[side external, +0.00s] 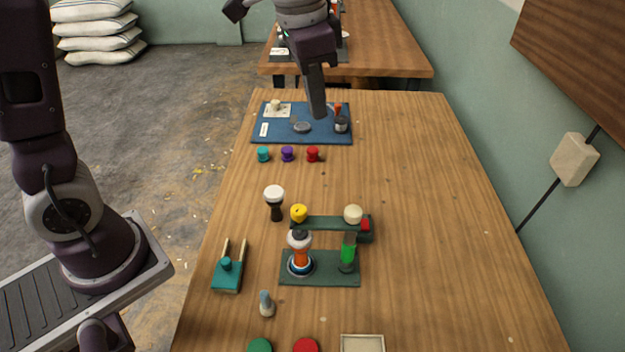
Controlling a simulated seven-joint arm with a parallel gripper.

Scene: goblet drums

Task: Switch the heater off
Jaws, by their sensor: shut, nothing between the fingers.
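A blue board (275,134) lies at the far end of the wooden table. It carries a cream knob on a pale plate (277,107), a white label (264,129), a flat grey disc (302,127) and a small dark grey cup-like part with an orange-red top (341,124). I cannot tell for sure which part is the heater or its switch. My gripper (319,112) is shut and empty. It points down over the right half of the board, between the disc and the grey part, and hides some of the board. I cannot tell whether it touches anything.
Teal, purple and red caps (287,154) stand before the board. Nearer are a black-and-white goblet drum (275,203), a green shelf (325,223), a green stand with an orange drum (301,256), and a teal fork-like block (228,275). The table's right side is clear.

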